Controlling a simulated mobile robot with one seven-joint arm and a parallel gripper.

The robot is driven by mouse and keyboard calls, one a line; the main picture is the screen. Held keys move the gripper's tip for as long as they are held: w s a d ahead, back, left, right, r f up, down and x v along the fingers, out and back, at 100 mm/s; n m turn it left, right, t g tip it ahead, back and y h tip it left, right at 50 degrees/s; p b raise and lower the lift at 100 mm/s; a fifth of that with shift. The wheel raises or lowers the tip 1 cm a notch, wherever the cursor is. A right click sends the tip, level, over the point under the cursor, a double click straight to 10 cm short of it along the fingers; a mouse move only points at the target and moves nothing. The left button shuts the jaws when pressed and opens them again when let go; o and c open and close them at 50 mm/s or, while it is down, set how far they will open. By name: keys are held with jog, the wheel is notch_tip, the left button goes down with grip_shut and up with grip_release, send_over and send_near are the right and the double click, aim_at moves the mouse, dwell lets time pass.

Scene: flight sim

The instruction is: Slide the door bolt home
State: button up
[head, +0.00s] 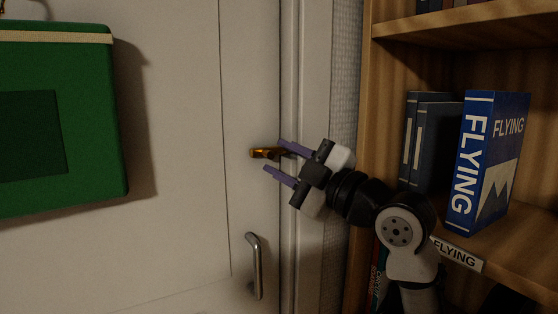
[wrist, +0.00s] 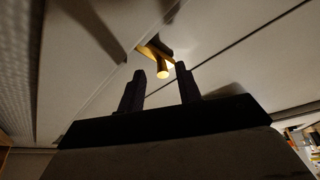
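The brass door bolt (head: 262,153) is mounted on the white door (head: 180,130) near its right edge, above the door handle. In the wrist view the bolt (wrist: 162,67) shows a round knob sticking out toward me, just beyond and between my fingertips. My gripper (head: 275,156) is at the door's edge with its two purple fingers spread apart, pointing left. The upper finger covers part of the bolt's right end in the head view. In the wrist view nothing shows between the fingers (wrist: 162,72) themselves. I cannot tell whether a finger touches the bolt.
A metal door handle (head: 255,265) is below the bolt. A green bag or box (head: 98,120) hangs at the left. A wooden shelf (head: 520,225) with a blue "FLYING" book (head: 485,160) stands close to my arm on the right.

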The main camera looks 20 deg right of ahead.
jog(key=b+v, duration=0.3)
jog(key=v, duration=0.9)
jog(key=shift+f, duration=0.1)
